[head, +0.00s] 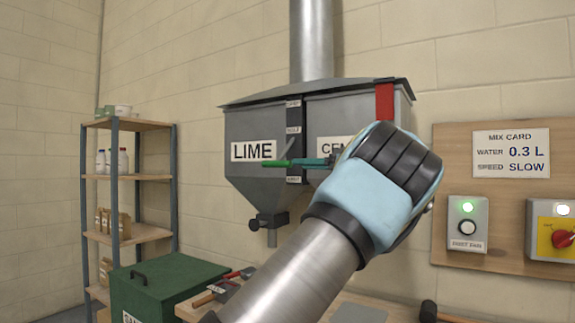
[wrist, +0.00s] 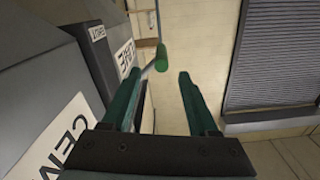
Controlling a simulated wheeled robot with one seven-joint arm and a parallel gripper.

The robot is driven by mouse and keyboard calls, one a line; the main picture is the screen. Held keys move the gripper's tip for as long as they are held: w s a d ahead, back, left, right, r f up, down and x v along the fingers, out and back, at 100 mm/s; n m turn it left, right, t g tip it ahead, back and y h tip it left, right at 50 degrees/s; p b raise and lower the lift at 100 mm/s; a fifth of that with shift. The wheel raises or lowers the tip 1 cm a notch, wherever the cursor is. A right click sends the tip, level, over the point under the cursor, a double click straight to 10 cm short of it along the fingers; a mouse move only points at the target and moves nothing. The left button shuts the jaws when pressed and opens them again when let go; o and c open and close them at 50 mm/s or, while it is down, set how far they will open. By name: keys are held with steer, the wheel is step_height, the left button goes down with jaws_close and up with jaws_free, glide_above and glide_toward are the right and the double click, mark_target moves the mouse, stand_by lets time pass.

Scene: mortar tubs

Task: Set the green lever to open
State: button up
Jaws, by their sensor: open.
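The green lever (head: 277,163) shows its bright green handle in front of the LIME hopper, low along the black scale strip (head: 293,140), near the strip's bottom label. Its far part is hidden behind my gripper's fingers. My gripper (head: 303,162) is open, its teal fingers pointing left at the lever. In the wrist view, the green handle (wrist: 161,57) appears just beyond and between the two open fingertips (wrist: 160,75), closer to the left one. I cannot tell whether they touch. The strip's labels run from the top down, with HALF in the middle.
The grey LIME hopper (head: 240,135) and CEMENT hopper (head: 345,108) stand close behind my gripper; a red strip (head: 385,100) marks the latter. Below are a green box (head: 165,285) and tools. A control board (head: 480,230) is at right, shelves (head: 140,180) at left.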

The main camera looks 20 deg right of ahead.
mark_target(279, 164)
steer(key=p+x, duration=0.4)
steer(key=x, duration=0.5)
steer(key=shift+w+a+r, duration=0.1)
steer(key=shift+w+a, duration=0.05)
steer(key=shift+a, duration=0.15)
steer(key=shift+w+a, duration=0.25)
steer(key=shift+w, duration=0.05)
jaws_close()
stand_by(0.8)
